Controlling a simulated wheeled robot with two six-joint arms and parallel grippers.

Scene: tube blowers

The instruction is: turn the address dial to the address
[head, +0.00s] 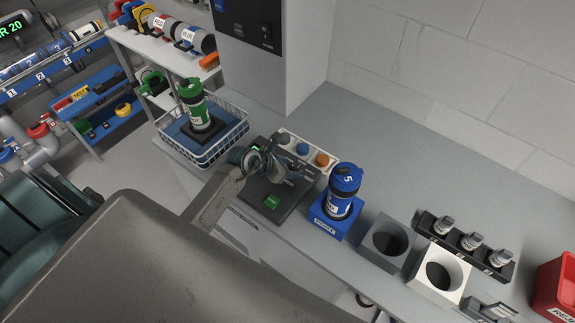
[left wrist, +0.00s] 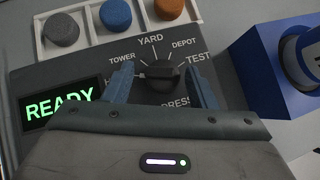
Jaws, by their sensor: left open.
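The address dial (left wrist: 160,72) is a black knob on a dark panel (head: 265,213). Around it are the labels TOWER, YARD, DEPOT and TEST, with one starting with H partly hidden at left. A small pale mark on the knob's left side appears to point left, toward the H label. My left gripper (left wrist: 163,84) is open, with one blue-grey finger on each side of the knob. I cannot tell whether the fingers touch it. In the head view my left gripper (head: 288,170) is over the panel and hides the dial. My right gripper is not in view.
A green READY display (left wrist: 60,107) is left of the dial. Grey, blue and orange buttons (left wrist: 117,14) lie behind it. A blue canister (head: 345,180) in a blue holder stands close right. A wire basket (head: 205,158) with a green canister stands left.

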